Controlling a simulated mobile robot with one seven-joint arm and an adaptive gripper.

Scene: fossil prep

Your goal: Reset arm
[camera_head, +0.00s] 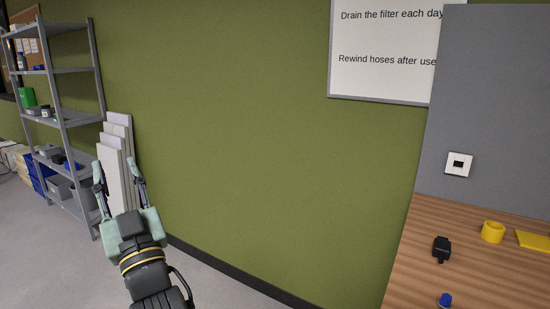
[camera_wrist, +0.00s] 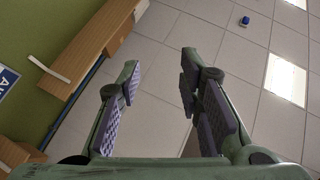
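My gripper (camera_head: 119,175) is raised in front of the green wall at the lower left of the head view. Its two green fingers are spread apart with nothing between them. In the wrist view my gripper (camera_wrist: 158,85) also shows open and empty, with purple ridged pads facing each other. Beyond the fingers, the wrist view shows ceiling-like pale panels with bright lights.
A wooden bench (camera_head: 450,265) at the right holds a black object (camera_head: 441,248), a yellow ring (camera_head: 492,232), a yellow flat piece (camera_head: 533,240) and a blue-capped item (camera_head: 445,300). A grey shelf rack (camera_head: 70,122) and leaning panels (camera_head: 115,150) stand at left.

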